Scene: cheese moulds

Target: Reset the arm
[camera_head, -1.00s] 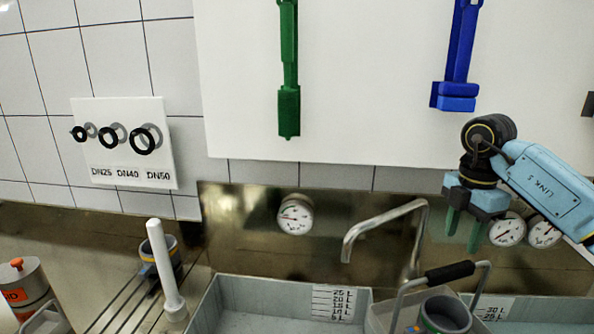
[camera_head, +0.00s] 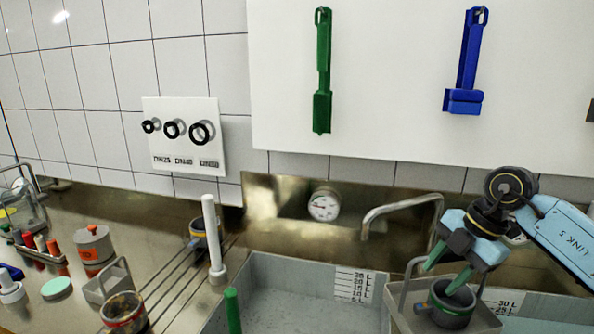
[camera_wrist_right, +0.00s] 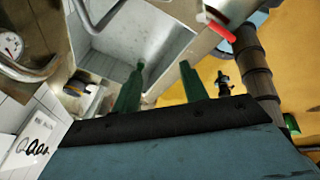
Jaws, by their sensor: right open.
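My right gripper (camera_head: 449,270) is at the right of the head view, tilted, with its two green fingers spread and nothing visible between them. Its fingers overlap in the picture with a dark grey cup (camera_head: 450,312) in a grey carrier (camera_head: 488,322); I cannot tell whether they touch. The light-blue arm link comes in from the right edge. In the right wrist view the open green fingers (camera_wrist_right: 161,70) point towards the basin (camera_wrist_right: 135,38), with an empty gap. My left gripper is not seen.
A sink basin (camera_head: 300,275) lies at the front, with a bent tap (camera_head: 400,203) and a gauge (camera_head: 323,205) behind. A green brush (camera_head: 322,75) and a blue one (camera_head: 466,65) hang on the wall. A white upright rod (camera_head: 212,240) and several containers crowd the left counter.

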